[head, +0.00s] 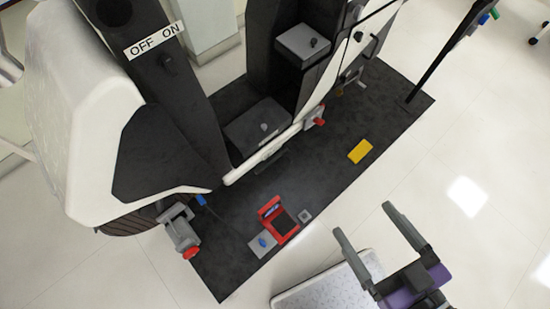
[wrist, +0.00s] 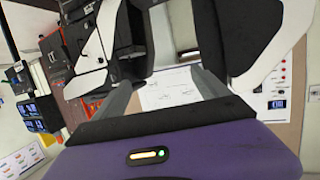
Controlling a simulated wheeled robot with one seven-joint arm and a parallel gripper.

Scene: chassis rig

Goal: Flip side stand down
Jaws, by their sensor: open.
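The chassis rig, a large white and black body (head: 85,110), stands on a dark mat (head: 345,165) in the head view. Along its lower edge is a white bar (head: 262,158), with a grey bracket with a red end (head: 315,120) beside it. Another grey piece with a red knob (head: 180,232) sits at the rig's lower left. I cannot tell which part is the side stand. My gripper (head: 364,220) is open and empty at the lower right, apart from the rig. In the wrist view, its two grey fingers (wrist: 165,88) are spread.
A red device (head: 279,221), a small grey plate with a blue knob (head: 262,243) and a yellow block (head: 360,151) are on the mat. A black post (head: 435,55) stands at its far right corner. White floor (head: 440,190) lies clear to the right.

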